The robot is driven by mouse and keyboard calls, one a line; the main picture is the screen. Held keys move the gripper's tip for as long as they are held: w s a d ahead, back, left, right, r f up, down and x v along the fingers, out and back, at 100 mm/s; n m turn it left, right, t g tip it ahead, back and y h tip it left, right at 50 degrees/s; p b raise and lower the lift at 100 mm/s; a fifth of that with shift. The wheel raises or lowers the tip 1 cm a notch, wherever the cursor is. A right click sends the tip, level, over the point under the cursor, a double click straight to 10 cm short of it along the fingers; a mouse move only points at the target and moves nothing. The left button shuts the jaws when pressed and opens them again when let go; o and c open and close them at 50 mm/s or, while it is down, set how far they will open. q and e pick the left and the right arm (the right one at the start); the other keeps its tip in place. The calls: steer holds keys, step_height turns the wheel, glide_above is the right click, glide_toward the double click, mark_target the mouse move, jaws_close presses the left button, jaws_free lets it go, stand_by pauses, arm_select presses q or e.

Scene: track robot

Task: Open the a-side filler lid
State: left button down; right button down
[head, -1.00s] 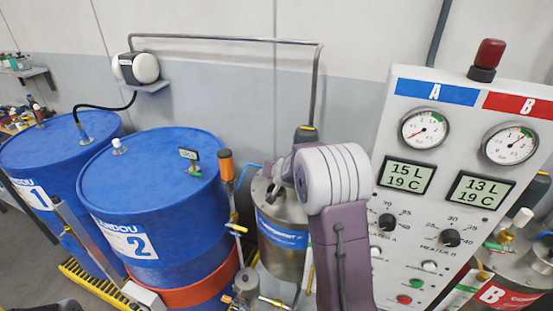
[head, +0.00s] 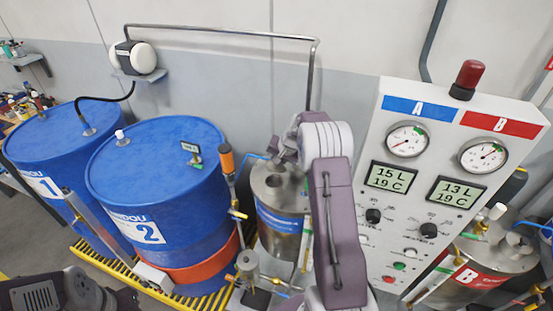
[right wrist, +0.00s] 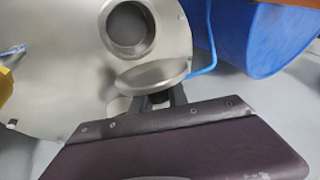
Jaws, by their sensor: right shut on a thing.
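The A-side tank (head: 278,222) is a steel drum with a blue label, between the blue drums and the control panel. In the head view my right arm hides the lid. My left gripper (head: 120,300) is at the bottom left, its fingers unclear.
Blue drums 1 (head: 60,140) and 2 (head: 150,175) stand left on a yellow grate (head: 95,262). The control panel (head: 440,180) rises right of my arm. The B tank (head: 490,262) stands at the lower right. Valves and hoses (head: 238,212) stand close to the A tank.

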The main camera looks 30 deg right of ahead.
mark_target(283, 170)
stand_by(0.3)
steer(key=c, duration=1.3)
jaws_free()
steer(key=b+v, duration=0.1)
steer(key=v, duration=0.8)
steer(key=shift+w, duration=0.1)
